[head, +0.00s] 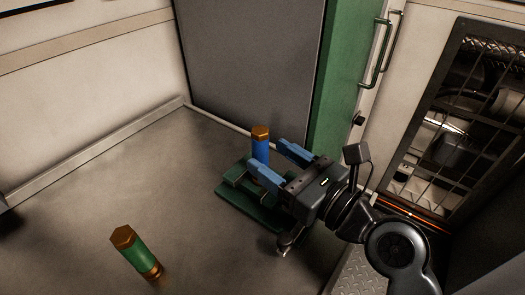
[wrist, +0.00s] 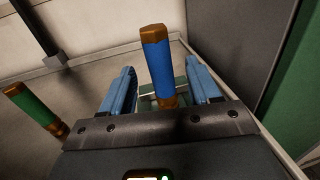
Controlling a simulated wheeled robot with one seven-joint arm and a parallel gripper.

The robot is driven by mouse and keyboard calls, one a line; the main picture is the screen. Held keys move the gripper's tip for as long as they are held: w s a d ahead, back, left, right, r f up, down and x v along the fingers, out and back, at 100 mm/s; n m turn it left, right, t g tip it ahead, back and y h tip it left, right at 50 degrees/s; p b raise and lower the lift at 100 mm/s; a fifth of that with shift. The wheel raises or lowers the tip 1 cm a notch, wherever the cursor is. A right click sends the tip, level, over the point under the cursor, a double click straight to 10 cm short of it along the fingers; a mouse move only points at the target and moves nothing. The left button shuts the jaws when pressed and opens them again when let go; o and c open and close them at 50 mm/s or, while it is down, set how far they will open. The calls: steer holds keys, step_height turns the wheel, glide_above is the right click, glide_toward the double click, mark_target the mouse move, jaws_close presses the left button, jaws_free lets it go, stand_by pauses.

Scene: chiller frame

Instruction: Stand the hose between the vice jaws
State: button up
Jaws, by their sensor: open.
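A blue hose piece (head: 261,150) with brass ends stands upright, or nearly so, at the green vice (head: 250,207). Its lower end is hidden in the head view behind my near finger and the vice, so I cannot tell how it sits between the jaws. My gripper (head: 266,153) is open, its blue fingers on either side of the hose.
A green hose piece (head: 134,252) with brass ends stands apart at the lower left; it also shows in the wrist view (wrist: 35,108). A grey panel (head: 250,60) and green post (head: 345,90) rise behind.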

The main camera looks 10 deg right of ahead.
steer(key=v, duration=0.8)
steer(key=shift+b, duration=0.4)
